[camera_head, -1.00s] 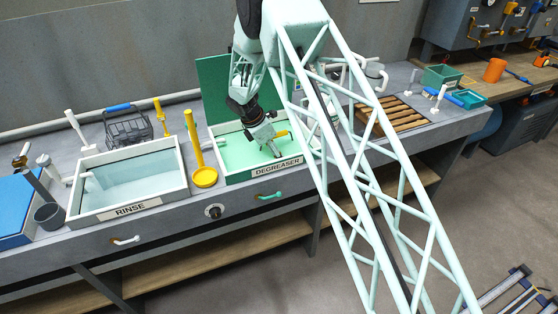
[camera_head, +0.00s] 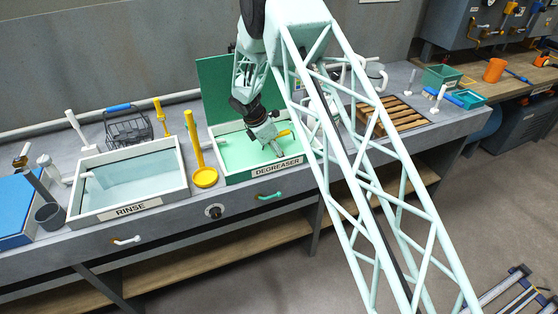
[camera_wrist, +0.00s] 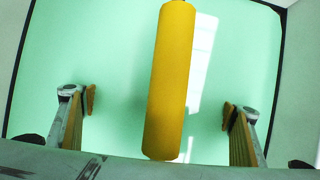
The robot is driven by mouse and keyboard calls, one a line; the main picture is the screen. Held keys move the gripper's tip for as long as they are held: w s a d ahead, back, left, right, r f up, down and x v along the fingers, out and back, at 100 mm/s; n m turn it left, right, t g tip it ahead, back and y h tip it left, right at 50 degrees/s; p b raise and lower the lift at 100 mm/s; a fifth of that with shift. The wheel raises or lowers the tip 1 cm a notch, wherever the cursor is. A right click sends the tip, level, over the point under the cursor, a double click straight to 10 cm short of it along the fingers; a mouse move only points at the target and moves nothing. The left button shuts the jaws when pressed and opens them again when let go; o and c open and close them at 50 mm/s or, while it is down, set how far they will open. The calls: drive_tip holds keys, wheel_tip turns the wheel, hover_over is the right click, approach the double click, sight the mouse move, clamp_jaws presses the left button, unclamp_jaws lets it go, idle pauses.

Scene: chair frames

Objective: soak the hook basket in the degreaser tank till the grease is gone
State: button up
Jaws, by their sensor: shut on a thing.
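The degreaser tank (camera_head: 236,176) has pale walls, a label on its front and green liquid inside. My gripper (camera_head: 274,147) reaches down into it from above. In the wrist view a yellow cylindrical handle (camera_wrist: 168,85) lies between the two fingers of my gripper (camera_wrist: 160,112), which is shut on it; the contact itself is hard to make out. The handle also shows as a small yellow piece beside the gripper in the head view (camera_head: 284,133). No basket body shows under it; the green liquid looks opaque. A dark wire basket with a blue handle (camera_head: 127,128) stands behind the rinse tank.
The rinse tank (camera_head: 186,190) is left of the degreaser tank. A yellow post with a round base (camera_head: 204,178) stands between them. A green panel (camera_head: 222,88) rises behind the degreaser. A wooden slatted rack (camera_head: 402,116) lies to the right.

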drive_tip(key=shift+s+a, duration=0.2)
drive_tip(key=shift+a, duration=0.25)
idle(0.4)
drive_tip(key=shift+r, duration=0.15)
idle(0.3)
drive_tip(key=shift+r+p, duration=5.8)
drive_tip(key=shift+r, duration=4.35)
